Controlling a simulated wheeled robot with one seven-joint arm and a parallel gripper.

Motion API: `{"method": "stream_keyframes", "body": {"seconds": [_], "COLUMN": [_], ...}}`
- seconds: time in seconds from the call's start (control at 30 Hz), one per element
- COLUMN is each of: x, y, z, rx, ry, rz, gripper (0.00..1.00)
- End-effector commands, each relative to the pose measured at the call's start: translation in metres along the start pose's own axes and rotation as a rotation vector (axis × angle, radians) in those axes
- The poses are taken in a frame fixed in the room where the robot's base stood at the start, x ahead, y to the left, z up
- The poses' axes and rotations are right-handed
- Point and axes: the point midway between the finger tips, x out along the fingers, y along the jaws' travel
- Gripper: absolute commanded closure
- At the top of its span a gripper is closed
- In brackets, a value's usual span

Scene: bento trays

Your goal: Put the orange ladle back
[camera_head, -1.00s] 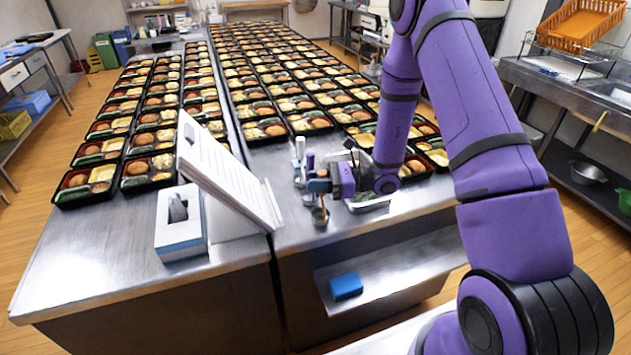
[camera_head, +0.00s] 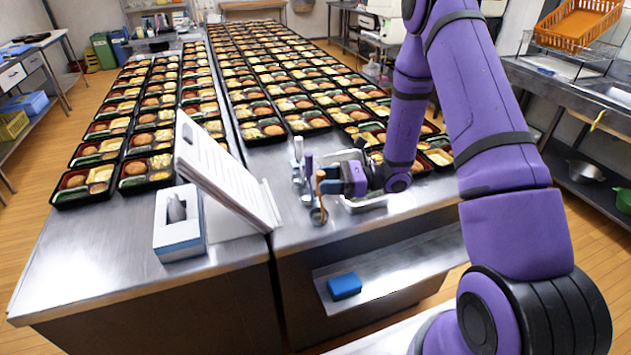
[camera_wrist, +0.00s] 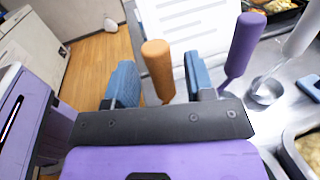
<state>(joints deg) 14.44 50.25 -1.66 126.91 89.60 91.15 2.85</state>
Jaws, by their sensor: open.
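The orange ladle (camera_head: 321,186) stands roughly upright near the counter's front edge, its bowl low at the edge. In the wrist view its orange handle (camera_wrist: 156,68) rises between the two blue fingers of my gripper (camera_wrist: 160,88), with a gap showing on both sides. My gripper (camera_head: 330,187) is open around the handle. The ladle's lower part is hidden by my gripper in the wrist view. A purple-handled ladle (camera_wrist: 243,45) stands to its right there, with a white-handled one (camera_wrist: 303,32) beyond. What supports the ladles is not clear.
A metal tray (camera_head: 366,205) lies beside my gripper on the steel counter. A tilted white document board (camera_head: 222,172) and a tissue box (camera_head: 179,237) are to the left. Rows of filled bento trays (camera_head: 270,130) cover the counter behind. A blue block (camera_head: 345,286) lies on the lower shelf.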

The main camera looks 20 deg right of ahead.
Motion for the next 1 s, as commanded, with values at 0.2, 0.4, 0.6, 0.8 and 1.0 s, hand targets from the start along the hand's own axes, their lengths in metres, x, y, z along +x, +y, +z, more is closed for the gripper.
{"method": "stream_keyframes", "body": {"seconds": [0.2, 0.4, 0.6, 0.8, 1.0], "x": [-0.047, -0.076, -0.086, -0.073, -0.058], "y": [-0.001, -0.001, 0.001, 0.014, 0.045], "z": [0.000, 0.000, 0.004, 0.043, 0.098], "rx": [-0.001, 0.000, -0.008, -0.105, -0.269], "ry": [0.000, 0.000, 0.005, 0.071, 0.196], "rz": [-0.004, -0.002, 0.010, 0.129, 0.317], "gripper": [0.51, 0.51, 0.51, 0.51, 0.51]}}
